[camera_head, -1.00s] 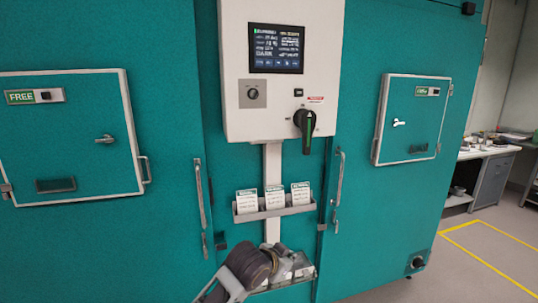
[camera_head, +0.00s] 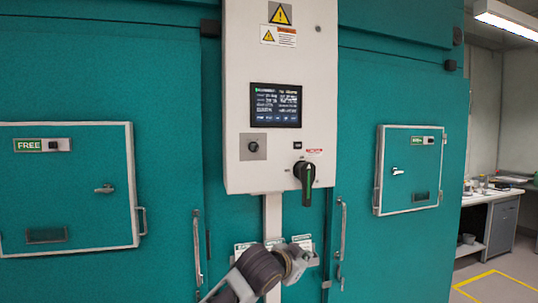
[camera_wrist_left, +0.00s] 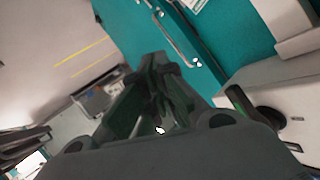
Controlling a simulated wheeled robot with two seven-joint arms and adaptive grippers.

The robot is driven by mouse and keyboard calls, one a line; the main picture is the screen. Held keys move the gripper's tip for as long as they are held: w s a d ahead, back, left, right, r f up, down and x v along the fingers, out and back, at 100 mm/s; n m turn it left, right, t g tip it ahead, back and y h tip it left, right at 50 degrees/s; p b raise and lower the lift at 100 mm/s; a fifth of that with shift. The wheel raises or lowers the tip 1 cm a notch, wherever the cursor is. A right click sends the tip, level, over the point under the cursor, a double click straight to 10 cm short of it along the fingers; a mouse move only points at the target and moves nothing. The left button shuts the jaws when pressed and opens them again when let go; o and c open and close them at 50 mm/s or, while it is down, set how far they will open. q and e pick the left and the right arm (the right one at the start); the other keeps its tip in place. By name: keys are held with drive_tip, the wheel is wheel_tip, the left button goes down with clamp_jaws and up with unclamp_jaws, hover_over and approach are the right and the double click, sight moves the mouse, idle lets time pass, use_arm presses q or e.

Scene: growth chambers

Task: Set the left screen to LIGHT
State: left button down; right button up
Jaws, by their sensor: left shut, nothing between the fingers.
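The touch screen (camera_head: 276,105) is a dark display on the white control box (camera_head: 235,60). It shows two columns of small white text and a row of buttons along the bottom, too small to read. I see only this one screen. My left gripper (camera_head: 302,256) is below the box, in front of the card holder, apart from the screen. In the left wrist view the gripper's dark fingers (camera_wrist_left: 165,62) are together and empty. The right gripper is not in view.
A black rotary handle with a green stripe (camera_head: 304,180) sticks out below the screen; it also shows in the left wrist view (camera_wrist_left: 242,102). A small knob plate (camera_head: 253,146) is left of it. Teal chamber doors with hatches (camera_head: 70,190) (camera_head: 408,170) flank the box.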

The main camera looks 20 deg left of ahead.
sight(269, 118)
use_arm(q)
drive_tip(key=w+a+r+t, duration=0.1)
drive_tip(key=a+r+t, duration=0.2)
drive_tip(key=r, duration=1.7)
drive_tip(key=a+r+m+t, duration=0.1)
drive_tip(key=a+r+t, duration=0.2)
drive_tip(key=r, duration=1.8)
drive_tip(key=shift+w+a+r+m, duration=0.3)
drive_tip(key=shift+w+a, duration=0.05)
drive_tip(key=shift+a, duration=0.1)
drive_tip(key=shift+w+a, duration=0.1)
